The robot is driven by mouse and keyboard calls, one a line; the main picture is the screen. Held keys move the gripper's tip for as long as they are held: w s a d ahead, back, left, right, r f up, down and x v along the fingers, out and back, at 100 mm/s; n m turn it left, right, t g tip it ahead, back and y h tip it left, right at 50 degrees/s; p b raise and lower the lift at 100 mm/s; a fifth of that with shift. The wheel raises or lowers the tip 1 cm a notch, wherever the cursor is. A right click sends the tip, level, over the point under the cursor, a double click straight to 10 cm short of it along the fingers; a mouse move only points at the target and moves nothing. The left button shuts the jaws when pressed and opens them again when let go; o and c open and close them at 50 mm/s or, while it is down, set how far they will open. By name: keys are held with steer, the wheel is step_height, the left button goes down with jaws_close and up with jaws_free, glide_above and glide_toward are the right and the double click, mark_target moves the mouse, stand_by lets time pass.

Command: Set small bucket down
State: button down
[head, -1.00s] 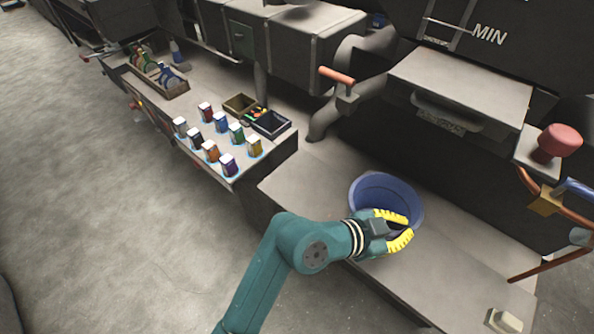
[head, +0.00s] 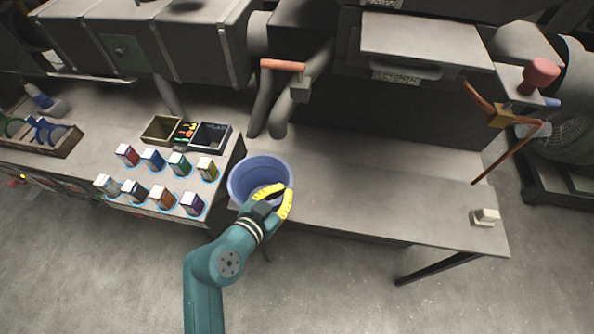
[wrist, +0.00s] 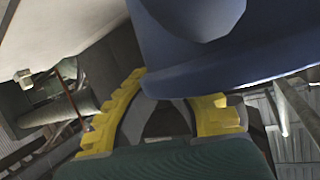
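The small blue bucket (head: 243,174) is upright at the left end of the right-hand workbench, by its front edge. My gripper (head: 277,198) is shut on the right front rim of the bucket, with its yellow fingers at the rim. In the wrist view the blue bucket (wrist: 225,60) fills the upper right, its rim reaching between the yellow fingers of my gripper (wrist: 165,110). The bucket's underside is hidden in the head view, so I cannot tell whether it touches the bench.
The right-hand workbench (head: 370,205) is mostly clear, with a small pale block (head: 485,217) at its far right. Several small boxes (head: 152,160) and a black tray (head: 209,137) are on the left bench. A red-handled lever (head: 283,65) stands behind.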

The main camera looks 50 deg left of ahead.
steer(key=x, duration=1)
steer(key=shift+w+b, duration=0.2)
steer(key=shift+b, duration=0.25)
steer(key=c, duration=1.8)
jaws_free()
steer(key=shift+a, duration=0.1)
steer(key=o, duration=0.6)
steer(key=shift+r, duration=0.1)
steer(key=shift+c, duration=0.2)
steer(key=p+v, duration=0.1)
steer(key=v, duration=1.1)
